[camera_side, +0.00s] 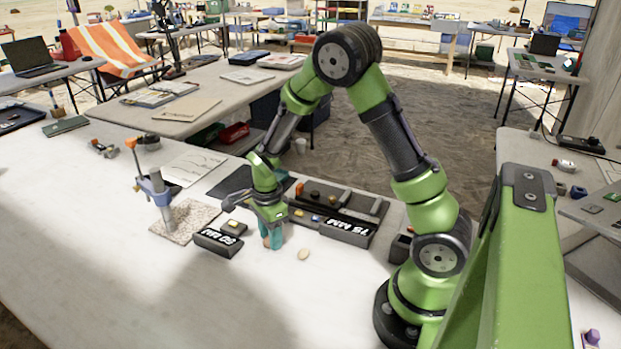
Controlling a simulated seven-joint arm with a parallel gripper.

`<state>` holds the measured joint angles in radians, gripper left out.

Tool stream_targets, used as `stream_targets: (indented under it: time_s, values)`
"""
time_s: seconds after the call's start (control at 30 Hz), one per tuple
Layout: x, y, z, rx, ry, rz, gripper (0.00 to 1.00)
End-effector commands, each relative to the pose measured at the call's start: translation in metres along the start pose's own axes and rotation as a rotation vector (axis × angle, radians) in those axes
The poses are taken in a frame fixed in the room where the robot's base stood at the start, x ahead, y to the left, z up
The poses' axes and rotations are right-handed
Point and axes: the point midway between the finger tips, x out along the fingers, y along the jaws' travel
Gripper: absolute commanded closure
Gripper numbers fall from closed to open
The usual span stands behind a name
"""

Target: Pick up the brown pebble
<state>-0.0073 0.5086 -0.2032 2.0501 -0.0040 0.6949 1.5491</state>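A small light tan, oval pebble (304,254) lies on the white table, just right of my gripper's fingertips. A small dark brown, rounded piece (315,195) sits in the dark sorting tray behind the gripper; I cannot tell if it is a pebble. My gripper (271,242) points down, with its teal fingers close to the table top. The fingers look near each other, and whether they are open or hold anything is too small to tell.
The dark tray (376,207) holds several small pieces. A "75 MM" block (346,230) and another labelled block (218,242) stand beside the gripper. The front of the table is clear.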

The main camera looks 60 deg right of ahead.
Motion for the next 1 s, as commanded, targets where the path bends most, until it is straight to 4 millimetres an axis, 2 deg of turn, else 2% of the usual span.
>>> stream_targets:
  time_s: [0.03, 0.1, 0.4, 0.47, 0.7, 0.87, 1.0]
  values:
    - [0.000, 0.000, 0.000, 0.000, 0.000, 0.000, 0.80]
    - [0.000, 0.000, 0.000, 0.000, 0.000, 0.000, 0.91]
    - [-0.006, -0.001, 0.000, 0.000, -0.001, -0.002, 0.92]
    - [-0.013, -0.001, 0.001, 0.000, -0.002, -0.005, 0.92]
    - [-0.061, -0.001, 0.001, -0.002, -0.003, -0.006, 0.92]
    - [-0.087, -0.001, 0.000, 0.001, -0.002, -0.003, 0.92]
    - [-0.099, -0.005, -0.017, 0.046, 0.000, -0.002, 0.92]
